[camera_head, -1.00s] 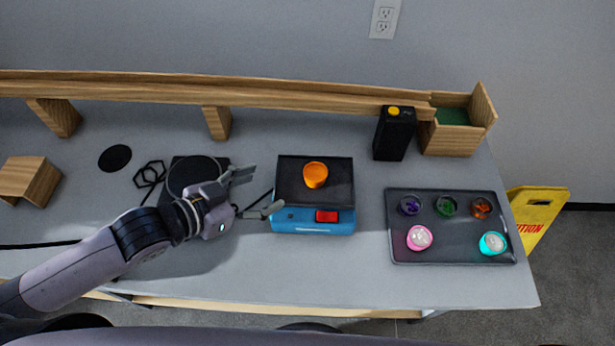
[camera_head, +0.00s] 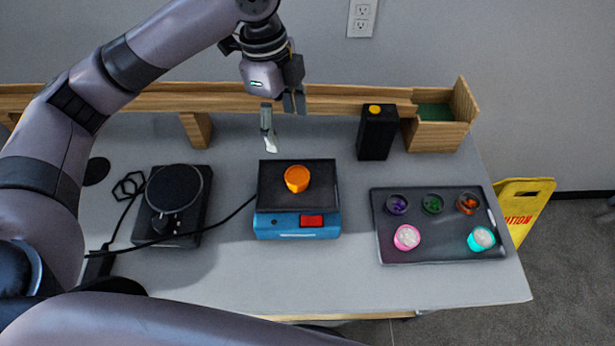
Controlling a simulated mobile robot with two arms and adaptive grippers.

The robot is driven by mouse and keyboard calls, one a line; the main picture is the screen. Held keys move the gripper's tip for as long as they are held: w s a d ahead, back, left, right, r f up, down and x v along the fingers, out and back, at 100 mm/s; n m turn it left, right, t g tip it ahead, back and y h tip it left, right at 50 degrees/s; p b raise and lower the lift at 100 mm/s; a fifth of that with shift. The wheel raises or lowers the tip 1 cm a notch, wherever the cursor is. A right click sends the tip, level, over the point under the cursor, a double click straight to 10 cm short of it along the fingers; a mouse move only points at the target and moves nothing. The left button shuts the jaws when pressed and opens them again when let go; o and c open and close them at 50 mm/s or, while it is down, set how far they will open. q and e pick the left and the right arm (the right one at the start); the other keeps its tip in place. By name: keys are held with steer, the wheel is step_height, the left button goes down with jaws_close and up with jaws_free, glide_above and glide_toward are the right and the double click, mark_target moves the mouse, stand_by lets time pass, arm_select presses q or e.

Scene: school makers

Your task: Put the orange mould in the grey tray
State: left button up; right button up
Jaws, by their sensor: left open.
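The orange mould (camera_head: 297,178) is a small cup standing on the black top of a blue device (camera_head: 297,222) at mid-table. The dark grey tray (camera_head: 440,252) lies to its right and holds a pink cup (camera_head: 407,237), a cyan cup (camera_head: 481,239) and several small dark dishes at its back. My left gripper (camera_head: 283,128) is open and empty, above and behind the orange mould, fingers pointing down. It is apart from the mould. My right gripper is not in view.
A black box with a yellow button (camera_head: 376,133) and a wooden bin (camera_head: 436,130) stand behind the tray. A wooden rail (camera_head: 340,98) runs along the back. A round black device (camera_head: 172,205) with a cable sits left. The front of the table is clear.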

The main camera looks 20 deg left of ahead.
arm_select(q)
steer(key=p, duration=0.1)
glide_above(297, 175)
steer(key=f, duration=1.2)
steer(key=shift+s+a, duration=0.2)
steer(key=shift+s, duration=0.2)
steer(key=f, duration=0.2)
steer(key=f+p, duration=0.1)
steer(key=f, duration=0.1)
steer(key=shift+w+d, duration=0.2)
steer(key=shift+w, duration=0.15)
steer(key=shift+f, duration=0.55)
steer(key=shift+c, duration=0.5)
steer(key=c, duration=1.3)
step_height(297, 175, up, 20)
steer(key=shift+r+b, duration=0.1)
steer(key=shift+b, duration=0.5)
